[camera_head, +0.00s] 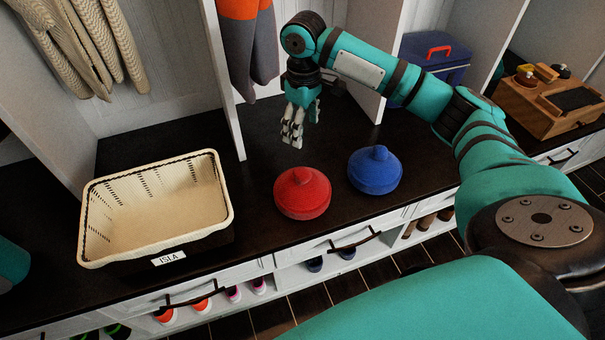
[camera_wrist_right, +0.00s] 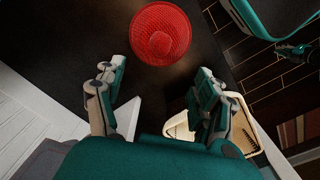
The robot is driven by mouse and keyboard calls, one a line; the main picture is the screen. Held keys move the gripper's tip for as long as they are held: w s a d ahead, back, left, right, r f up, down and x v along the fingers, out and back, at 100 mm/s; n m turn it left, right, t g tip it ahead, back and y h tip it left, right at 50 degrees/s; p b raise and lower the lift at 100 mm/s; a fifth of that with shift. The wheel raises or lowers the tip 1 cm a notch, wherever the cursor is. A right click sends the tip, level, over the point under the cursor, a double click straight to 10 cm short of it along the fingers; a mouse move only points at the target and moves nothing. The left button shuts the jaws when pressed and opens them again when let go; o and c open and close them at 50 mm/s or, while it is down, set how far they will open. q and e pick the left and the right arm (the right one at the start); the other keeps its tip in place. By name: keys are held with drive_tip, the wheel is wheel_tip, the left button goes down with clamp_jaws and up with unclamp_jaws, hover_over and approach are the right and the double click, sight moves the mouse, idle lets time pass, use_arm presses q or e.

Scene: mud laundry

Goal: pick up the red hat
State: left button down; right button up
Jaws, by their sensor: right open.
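The red hat (camera_head: 302,194) is a rounded knit cap with a knob on top. It sits on the dark bench top near the front edge. In the right wrist view the red hat (camera_wrist_right: 160,33) lies beyond the fingertips, at top centre. My right gripper (camera_head: 292,130) points down behind and above the hat, apart from it. Its two fingers are spread and empty, as the right wrist view also shows (camera_wrist_right: 157,88).
A blue hat (camera_head: 375,172) sits close to the right of the red one. A cream basket (camera_head: 155,245) labelled ISLA stands left, empty. White dividers (camera_head: 228,90) rise behind. A grey and orange garment (camera_head: 249,50) hangs at the back. A wooden box (camera_head: 530,105) is far right.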

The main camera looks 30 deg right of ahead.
drive_tip(key=b, duration=0.2)
hover_over(303, 170)
wheel_tip(303, 170, down, 11)
drive_tip(key=shift+d+r, duration=0.1)
wheel_tip(303, 170, down, 5)
drive_tip(key=shift+f+b, duration=0.2)
drive_tip(key=shift+b, duration=0.7)
drive_tip(key=shift+f, duration=0.45)
use_arm(q)
drive_tip(key=w+d+r, duration=0.1)
drive_tip(key=w+r, duration=0.6)
drive_tip(key=r, duration=0.3)
drive_tip(key=shift+w+r+t, duration=0.3)
drive_tip(key=shift+w+t, duration=0.05)
drive_tip(key=shift+t, duration=0.05)
use_arm(e)
clamp_jaws()
